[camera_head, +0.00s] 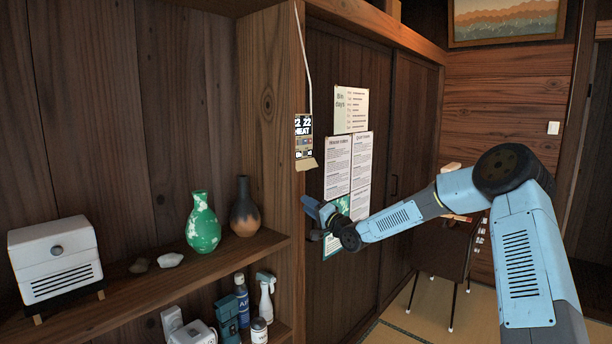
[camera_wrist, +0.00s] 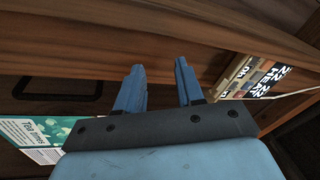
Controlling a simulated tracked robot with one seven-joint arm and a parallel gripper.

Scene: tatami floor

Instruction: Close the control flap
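The control panel (camera_head: 303,128) hangs on the side of the wooden post, with a dark display reading 22, 22 and HEAT. Its tan control flap (camera_head: 306,164) hangs open at the bottom, tilted outward. My gripper (camera_head: 309,203) is below the flap and apart from it, in front of the dark door. In the wrist view the two blue fingers of my gripper (camera_wrist: 159,68) stand apart with nothing between them. The panel (camera_wrist: 268,78) shows there to the right of the fingers, turned sideways, with tan parts at its near end.
Paper notices (camera_head: 349,160) and a green poster (camera_head: 337,225) are on the door behind my gripper. A shelf (camera_head: 130,285) at left holds a green vase (camera_head: 203,222), a dark vase (camera_head: 244,207) and a white appliance (camera_head: 55,258). A dark table (camera_head: 442,250) stands at the back.

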